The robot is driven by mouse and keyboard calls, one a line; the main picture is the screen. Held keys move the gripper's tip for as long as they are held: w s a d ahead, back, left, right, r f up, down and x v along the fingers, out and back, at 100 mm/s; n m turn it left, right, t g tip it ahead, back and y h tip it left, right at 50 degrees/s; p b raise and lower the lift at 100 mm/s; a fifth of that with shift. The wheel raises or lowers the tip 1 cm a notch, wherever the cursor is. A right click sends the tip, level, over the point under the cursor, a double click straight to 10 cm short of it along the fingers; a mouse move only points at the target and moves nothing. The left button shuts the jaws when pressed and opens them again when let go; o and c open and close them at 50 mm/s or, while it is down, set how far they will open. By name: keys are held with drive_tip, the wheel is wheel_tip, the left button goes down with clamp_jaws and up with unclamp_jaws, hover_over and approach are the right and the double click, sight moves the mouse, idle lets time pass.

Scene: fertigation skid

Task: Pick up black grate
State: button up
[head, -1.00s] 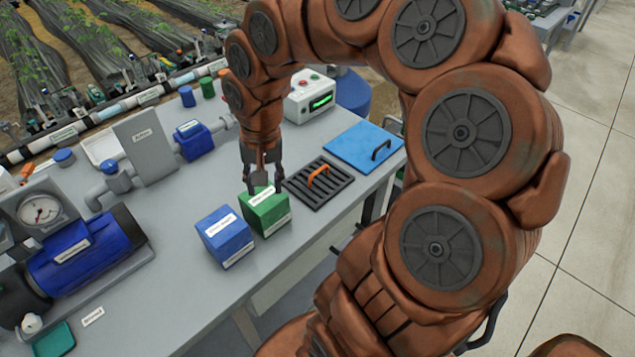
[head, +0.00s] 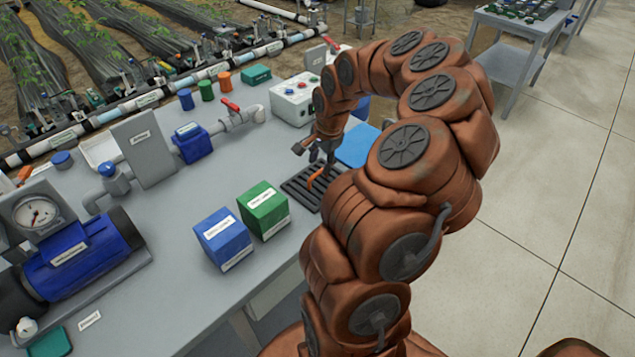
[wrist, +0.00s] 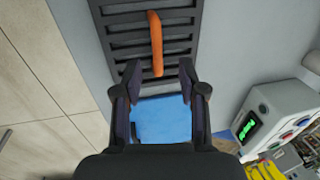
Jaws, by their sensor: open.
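The black grate (head: 299,190) lies flat on the grey bench, with an orange handle (head: 316,176) standing up from it. In the head view my arm hides its right part. In the wrist view the slatted grate (wrist: 122,40) is at the top, with its orange handle (wrist: 156,42) running lengthwise. My gripper (head: 318,152) is above the far side of the grate. I see no contact with the handle.
A blue plate (head: 357,146) lies beside the grate. Green (head: 264,211) and blue (head: 222,239) boxes stand on its other side. A white control box (head: 294,100) stands behind. The bench's front edge is close to the grate.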

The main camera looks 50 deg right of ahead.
sight(318, 172)
drive_tip(key=f, duration=0.1)
drive_tip(key=f+p, duration=0.1)
drive_tip(key=f, duration=0.1)
drive_tip(key=shift+w+a+f+p, duration=0.15)
drive_tip(key=shift+a+f+p, duration=0.1)
drive_tip(key=shift+f+p, duration=0.05)
drive_tip(key=shift+w+f, duration=0.2)
drive_tip(key=shift+f, duration=0.5)
clamp_jaws()
